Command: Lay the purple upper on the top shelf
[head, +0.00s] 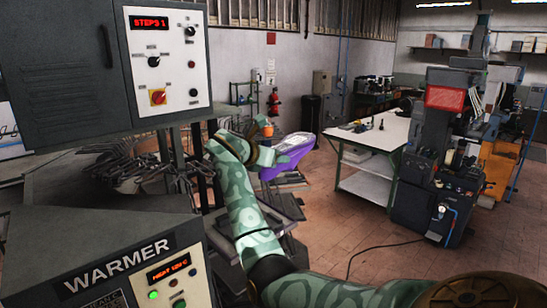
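The purple upper (288,160) shows near the middle of the head view, with a pale grey-white top face. My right arm, green-patterned, reaches up from the lower right, and its gripper (264,142) is right at the left end of the upper. The wrist hides the fingertips and that end of the upper, so I cannot tell whether the fingers are shut on it. A low dark rack (287,184) shows just below the upper. I cannot tell whether the upper touches it. No top shelf can be clearly picked out. My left gripper is not in view.
A grey control cabinet (60,75) and the warmer box (120,262) stand close on the left. A metal rack (130,165) lies between them. A white table (378,133) with a lower shelf and a dark machine (440,150) stand right. Floor between is open, with a cable.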

